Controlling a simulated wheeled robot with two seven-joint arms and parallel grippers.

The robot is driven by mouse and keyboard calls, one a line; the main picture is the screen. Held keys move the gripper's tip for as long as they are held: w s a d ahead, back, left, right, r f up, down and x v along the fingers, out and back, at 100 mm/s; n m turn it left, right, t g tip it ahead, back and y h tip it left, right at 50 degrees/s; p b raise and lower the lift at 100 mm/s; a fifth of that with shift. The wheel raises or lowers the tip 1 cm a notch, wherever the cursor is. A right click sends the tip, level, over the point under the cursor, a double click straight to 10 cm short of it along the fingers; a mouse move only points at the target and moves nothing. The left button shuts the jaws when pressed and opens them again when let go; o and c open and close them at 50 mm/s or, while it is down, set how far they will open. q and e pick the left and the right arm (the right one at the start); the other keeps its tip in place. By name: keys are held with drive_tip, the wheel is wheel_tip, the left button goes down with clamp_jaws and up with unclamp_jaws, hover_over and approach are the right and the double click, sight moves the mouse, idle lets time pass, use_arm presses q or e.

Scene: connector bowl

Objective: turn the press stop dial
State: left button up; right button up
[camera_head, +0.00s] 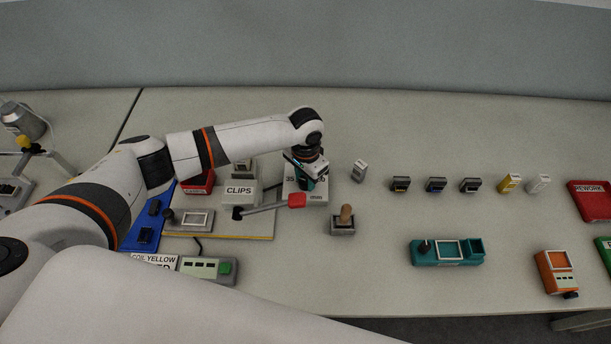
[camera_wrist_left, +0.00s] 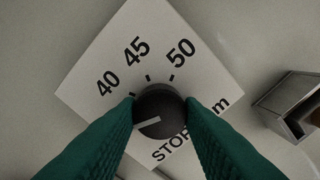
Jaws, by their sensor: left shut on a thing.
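The press stop dial is a round dark knob (camera_wrist_left: 160,100) on a pale square plate (camera_wrist_left: 105,70) printed with 40, 45, 50 and part of STOP. A white pointer line on the knob runs toward the lower left in the wrist view. My left gripper (camera_wrist_left: 160,116) is shut on the dial, with one green finger on each side. In the head view my left gripper (camera_head: 306,183) reaches down over the plate (camera_head: 316,197) from above, and it hides the knob there. My right gripper is not in view.
A lever with a red grip (camera_head: 297,200) lies just in front of the plate, beside the CLIPS box (camera_head: 239,196). A holder with a wooden handle (camera_head: 343,228) stands to the front right. Small connectors (camera_head: 400,184) stand farther right. The table behind is clear.

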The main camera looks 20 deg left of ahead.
use_arm(q)
drive_tip(key=shift+r+m, duration=0.15)
drive_tip(key=shift+m, duration=0.25)
drive_tip(key=m+p, duration=0.1)
drive_tip(key=m, duration=0.2)
drive_tip(key=shift+p, duration=0.3)
drive_tip(key=m+p, duration=0.1)
drive_tip(key=m, duration=0.3)
drive_tip(key=shift+w, duration=0.1)
drive_tip(key=m, duration=0.9)
drive_tip(key=shift+m, duration=0.4)
drive_tip(key=o, duration=1)
